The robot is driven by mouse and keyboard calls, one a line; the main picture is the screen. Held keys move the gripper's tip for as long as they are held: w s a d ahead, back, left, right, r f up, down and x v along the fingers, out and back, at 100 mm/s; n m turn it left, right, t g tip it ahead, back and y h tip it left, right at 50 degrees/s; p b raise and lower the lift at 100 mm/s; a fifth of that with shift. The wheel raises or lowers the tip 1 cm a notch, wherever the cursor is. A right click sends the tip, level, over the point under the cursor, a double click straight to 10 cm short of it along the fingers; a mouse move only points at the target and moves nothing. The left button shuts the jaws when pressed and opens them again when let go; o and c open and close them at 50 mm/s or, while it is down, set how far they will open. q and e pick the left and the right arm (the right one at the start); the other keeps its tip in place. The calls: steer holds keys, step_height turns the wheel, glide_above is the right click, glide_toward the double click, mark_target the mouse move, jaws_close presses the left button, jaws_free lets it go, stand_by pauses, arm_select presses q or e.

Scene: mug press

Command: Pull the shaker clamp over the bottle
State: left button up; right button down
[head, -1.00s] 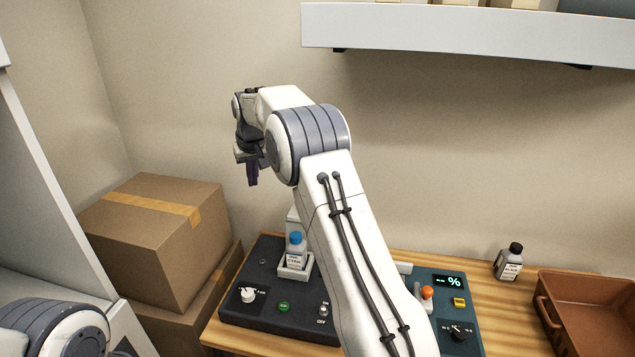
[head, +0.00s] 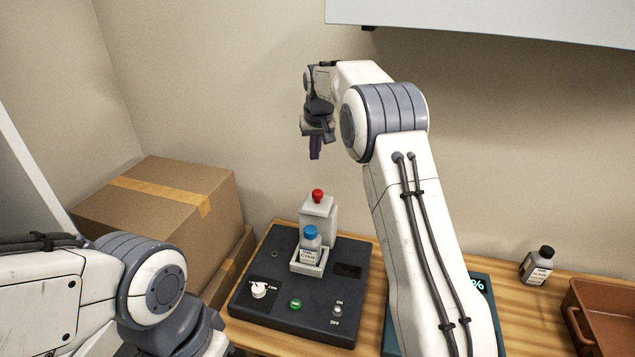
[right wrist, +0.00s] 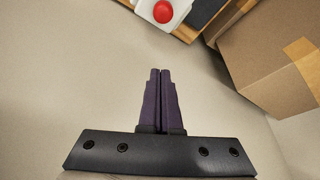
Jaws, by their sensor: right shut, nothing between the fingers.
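The shaker (head: 322,303) is a dark box on the table. A small bottle (head: 310,246) with a blue cap stands upright in a white holder on it. Behind the bottle is a white clamp post (head: 322,215) with a red knob (head: 317,195) on top; in the right wrist view the red knob (right wrist: 163,11) shows at the top edge. My right gripper (head: 315,157) is shut and empty, pointing down, above the knob in the head view and apart from it. Its purple fingers (right wrist: 160,72) lie together in the wrist view. My left arm shows at lower left; its gripper is out of sight.
Cardboard boxes (head: 160,200) stand left of the shaker. A teal device (head: 484,292) is partly hidden behind my right arm. A dark-capped bottle (head: 537,268) and a brown tray (head: 590,318) are at the right. A shelf (head: 480,20) hangs above.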

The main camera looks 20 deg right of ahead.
mark_target(318, 199)
steer(key=f+p, duration=0.1)
steer(key=f, duration=0.2)
steer(key=f+p, duration=0.1)
steer(key=f, duration=0.2)
steer(key=f+p, duration=0.2)
steer(key=f, duration=0.1)
steer(key=shift+w+d+f, duration=0.1)
steer(key=shift+w, duration=0.3)
steer(key=shift+s+f+p, duration=0.25)
steer(key=shift+s+p, duration=0.25)
steer(key=shift+s, duration=0.3)
